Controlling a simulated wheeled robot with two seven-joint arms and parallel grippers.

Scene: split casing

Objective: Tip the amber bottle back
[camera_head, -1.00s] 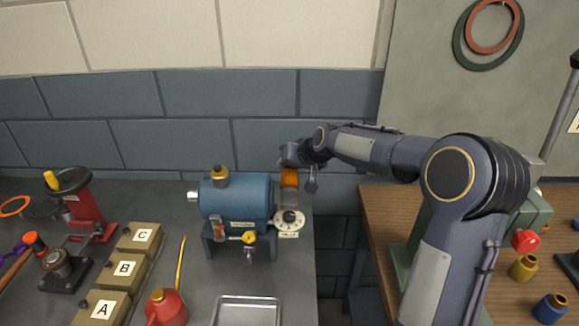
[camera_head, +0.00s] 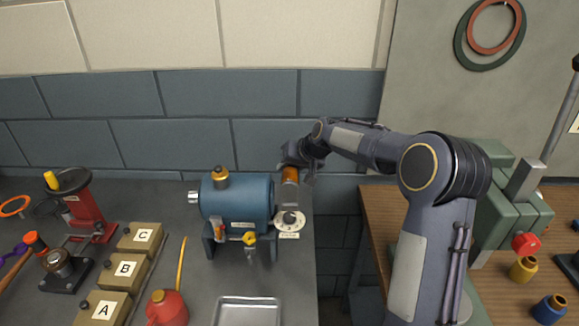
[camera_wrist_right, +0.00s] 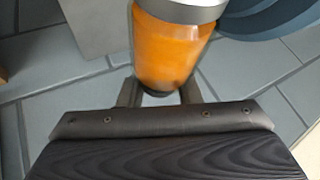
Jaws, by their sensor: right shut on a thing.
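The amber bottle (camera_head: 290,174) is at the right end of the blue cylindrical casing, above the white dial. A grey band or collar (camera_head: 289,194) shows below its amber part. My right gripper (camera_head: 293,165) comes from above and behind and is shut on the bottle. In the right wrist view the bottle (camera_wrist_right: 172,50) sits between the two fingers (camera_wrist_right: 160,93), its grey band at the far end. Whether the bottle touches the casing or dial is hard to tell. My left gripper is not in view.
The blue casing (camera_head: 236,203) stands on the grey bench just left of the bottle. The white dial (camera_head: 290,222) is below it. A red oil can (camera_head: 166,308), a metal tray (camera_head: 247,312) and lettered blocks (camera_head: 125,268) lie in front and left. A gap separates the wooden bench (camera_head: 388,215).

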